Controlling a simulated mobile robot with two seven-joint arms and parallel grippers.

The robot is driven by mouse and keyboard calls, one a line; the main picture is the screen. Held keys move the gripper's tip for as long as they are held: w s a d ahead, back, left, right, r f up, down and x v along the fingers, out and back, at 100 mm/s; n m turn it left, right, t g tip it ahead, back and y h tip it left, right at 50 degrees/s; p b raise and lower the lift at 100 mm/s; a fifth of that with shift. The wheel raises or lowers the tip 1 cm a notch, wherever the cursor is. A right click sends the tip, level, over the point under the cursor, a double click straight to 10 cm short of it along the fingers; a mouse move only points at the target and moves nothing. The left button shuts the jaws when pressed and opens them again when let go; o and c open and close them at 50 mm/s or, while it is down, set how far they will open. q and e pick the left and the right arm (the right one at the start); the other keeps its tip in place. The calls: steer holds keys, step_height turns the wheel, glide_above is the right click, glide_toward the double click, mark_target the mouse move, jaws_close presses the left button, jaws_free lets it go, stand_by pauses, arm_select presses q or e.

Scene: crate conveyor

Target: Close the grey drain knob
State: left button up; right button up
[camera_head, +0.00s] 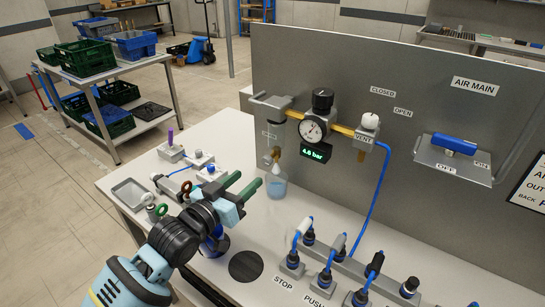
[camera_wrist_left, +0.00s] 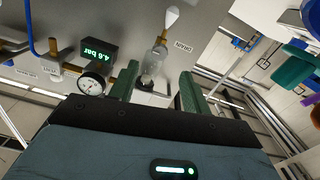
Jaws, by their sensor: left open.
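The drain fitting with its small knob (camera_head: 276,153) hangs under the filter unit (camera_head: 270,108) on the grey panel. A pale cone, which looks like a spray, comes out below it above a clear bottle (camera_head: 277,187). My left gripper (camera_head: 246,183) is open and empty, its green fingers in front of and below the fitting, apart from it. In the left wrist view, which is turned over, the drain fitting (camera_wrist_left: 161,40) and a DRAIN label lie ahead, just beyond the open fingers (camera_wrist_left: 158,78). I cannot tell how the knob is turned. My right gripper is not in view.
A gauge (camera_head: 313,129) with a 4.6 bar display (camera_head: 316,152) and a white VENT knob (camera_head: 370,121) are to the right. Several push fittings (camera_head: 326,278) stand on the bench front. Small parts and a tray (camera_head: 130,193) lie at the left.

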mark_target(265, 162)
arm_select(q)
steer(key=shift+x, duration=3.75)
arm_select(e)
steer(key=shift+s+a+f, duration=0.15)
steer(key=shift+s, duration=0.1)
arm_select(q)
steer(key=shift+c, duration=0.3)
steer(key=c, duration=0.9)
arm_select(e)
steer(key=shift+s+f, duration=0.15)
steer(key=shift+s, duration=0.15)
